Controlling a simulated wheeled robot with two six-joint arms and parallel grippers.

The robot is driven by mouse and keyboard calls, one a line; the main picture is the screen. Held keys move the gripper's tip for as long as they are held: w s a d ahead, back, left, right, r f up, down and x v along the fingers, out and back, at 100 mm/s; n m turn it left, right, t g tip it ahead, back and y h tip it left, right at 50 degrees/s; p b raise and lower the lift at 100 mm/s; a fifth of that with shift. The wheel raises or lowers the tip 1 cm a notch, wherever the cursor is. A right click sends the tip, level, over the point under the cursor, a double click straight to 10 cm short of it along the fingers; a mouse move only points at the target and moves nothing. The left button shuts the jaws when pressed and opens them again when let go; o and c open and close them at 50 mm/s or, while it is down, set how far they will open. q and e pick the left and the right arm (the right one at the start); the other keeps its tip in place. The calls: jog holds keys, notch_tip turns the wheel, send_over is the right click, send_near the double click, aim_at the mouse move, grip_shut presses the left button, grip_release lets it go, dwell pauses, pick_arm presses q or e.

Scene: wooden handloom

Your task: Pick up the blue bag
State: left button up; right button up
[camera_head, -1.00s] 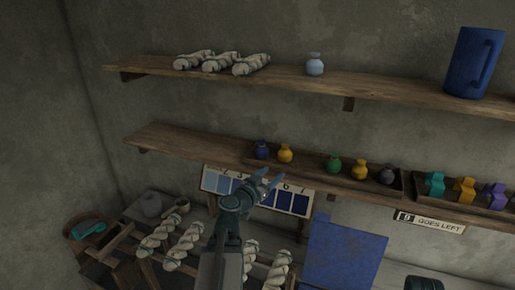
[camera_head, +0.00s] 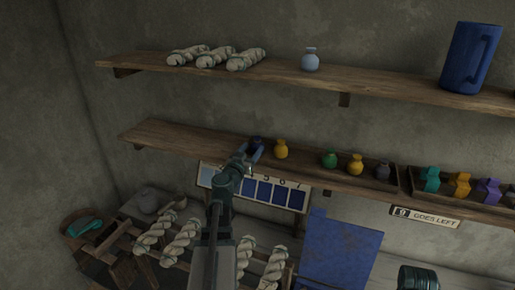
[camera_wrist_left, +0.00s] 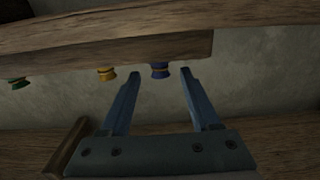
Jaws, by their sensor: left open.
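The blue bag (camera_head: 258,143) is a small dark blue pouch at the left end of a wooden tray on the lower shelf, partly hidden by my gripper. My left gripper (camera_head: 249,154) is open and empty in front of it, its fingers pointing at the bag. In the left wrist view the blue bag (camera_wrist_left: 160,70) shows its neck past the tray edge, lined up between the spread fingertips (camera_wrist_left: 164,75). The rest of the bag is hidden there by the tray wall. I cannot tell how far the tips are from it. My right gripper is not in view.
A yellow bag (camera_head: 281,149) stands just right of the blue one, then a green bag (camera_head: 330,159) and others. The tray wall (camera_wrist_left: 190,47) lies close to the fingers. The upper shelf (camera_head: 280,75) overhangs, holding skeins, a pale bottle (camera_head: 310,60) and a blue jug (camera_head: 469,57).

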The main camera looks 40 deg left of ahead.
aim_at(256, 143)
pick_arm(q)
jog(key=shift+x, duration=3.15)
jog(key=shift+d, duration=0.1)
grip_shut()
